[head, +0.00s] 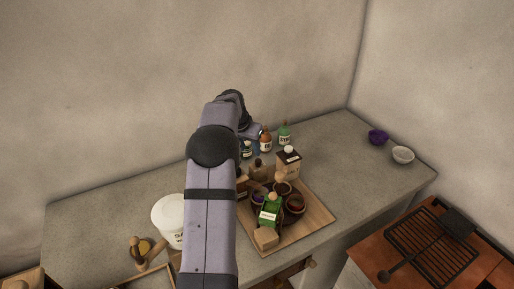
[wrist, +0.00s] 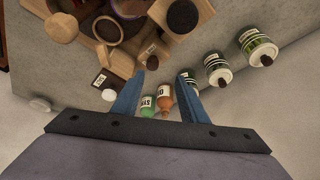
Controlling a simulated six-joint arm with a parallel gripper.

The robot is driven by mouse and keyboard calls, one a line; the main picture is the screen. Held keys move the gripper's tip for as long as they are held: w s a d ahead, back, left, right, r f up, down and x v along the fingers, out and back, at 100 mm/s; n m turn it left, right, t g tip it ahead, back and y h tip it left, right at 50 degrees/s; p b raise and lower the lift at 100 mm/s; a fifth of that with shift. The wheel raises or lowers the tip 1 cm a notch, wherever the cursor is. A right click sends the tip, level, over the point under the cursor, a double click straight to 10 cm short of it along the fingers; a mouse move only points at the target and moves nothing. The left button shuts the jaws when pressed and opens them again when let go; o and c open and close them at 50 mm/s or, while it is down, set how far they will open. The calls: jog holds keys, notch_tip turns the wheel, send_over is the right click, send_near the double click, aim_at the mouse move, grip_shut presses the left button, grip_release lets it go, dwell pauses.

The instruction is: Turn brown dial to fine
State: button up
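My gripper is open in the wrist view (wrist: 160,76), with its two blue fingers apart and nothing between their tips. In the head view my arm hides most of it, above the back of the counter. A wooden block with a dark round top (wrist: 182,16) and a brown round piece (wrist: 107,30) show at the top of the wrist view, beyond the fingertips. In the head view a brown round piece (head: 294,203) sits among wooden items on the board. I cannot tell which is the brown dial, and no fine marking is readable.
A wooden board (head: 318,220) holds a green package (head: 269,212) and several wooden items. Small bottles, including an orange one (head: 265,143) and a green one (head: 284,135), stand behind it. A white tub (head: 170,215) is left. The counter's right (head: 350,150) is mostly clear.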

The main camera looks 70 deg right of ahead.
aim_at(258, 160)
jog(key=shift+s+p+x, duration=0.3)
jog(key=shift+p+x, duration=0.2)
jog(key=shift+x, duration=0.8)
jog(key=shift+s+p+x, duration=0.25)
jog(key=shift+p+x, duration=0.3)
jog(key=shift+x, duration=0.75)
jog(key=shift+s+p+x, duration=0.3)
jog(key=shift+p+x, duration=0.2)
jog(key=shift+x, duration=0.8)
grip_shut()
